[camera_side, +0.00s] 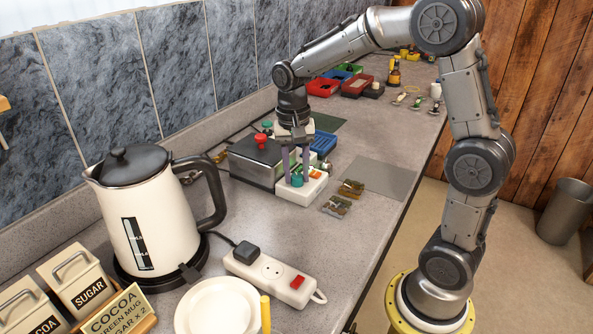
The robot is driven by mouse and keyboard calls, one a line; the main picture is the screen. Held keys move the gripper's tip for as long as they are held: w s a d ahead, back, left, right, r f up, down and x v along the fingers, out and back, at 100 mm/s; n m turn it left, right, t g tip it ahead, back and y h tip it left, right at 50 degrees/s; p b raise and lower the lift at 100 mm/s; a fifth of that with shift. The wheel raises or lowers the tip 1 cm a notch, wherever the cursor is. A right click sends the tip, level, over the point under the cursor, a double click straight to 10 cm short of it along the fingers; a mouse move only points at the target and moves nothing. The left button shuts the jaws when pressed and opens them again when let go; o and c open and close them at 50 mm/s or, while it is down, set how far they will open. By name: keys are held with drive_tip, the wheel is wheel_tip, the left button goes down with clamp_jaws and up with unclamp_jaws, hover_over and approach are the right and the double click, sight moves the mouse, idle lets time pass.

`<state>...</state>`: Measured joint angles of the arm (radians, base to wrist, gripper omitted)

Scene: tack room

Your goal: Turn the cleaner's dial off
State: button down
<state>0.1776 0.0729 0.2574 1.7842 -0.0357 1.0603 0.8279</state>
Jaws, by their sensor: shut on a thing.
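A grey metal box (256,162) with a red knob (261,141) on top stands at the middle of the counter; it looks like the cleaner. A low white panel (312,188) sits at its front right, with a teal dial (297,181) and a small red part on it. My gripper (297,174) points straight down over the white panel. Its two purple fingers are shut on the teal dial, one on each side. The dial's pointer and markings are too small to read, and the arm hides part of the box.
A white kettle (151,218), a power strip (273,273) and white plates (222,309) stand in front. Small brown parts (343,197) and a flat grey mat (376,176) lie right of the panel. A blue tray (323,145) and coloured bins (356,85) are behind.

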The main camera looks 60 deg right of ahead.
sight(295, 177)
drive_tip(key=n, duration=0.4)
drive_tip(key=shift+r+n, duration=0.1)
drive_tip(key=shift+n, duration=0.2)
drive_tip(key=n, duration=0.4)
drive_tip(key=shift+n, duration=0.4)
drive_tip(key=c, duration=0.5)
unclamp_jaws()
drive_tip(key=shift+c, duration=0.2)
wheel_tip(295, 177, up, 14)
drive_tip(key=shift+a, duration=0.35)
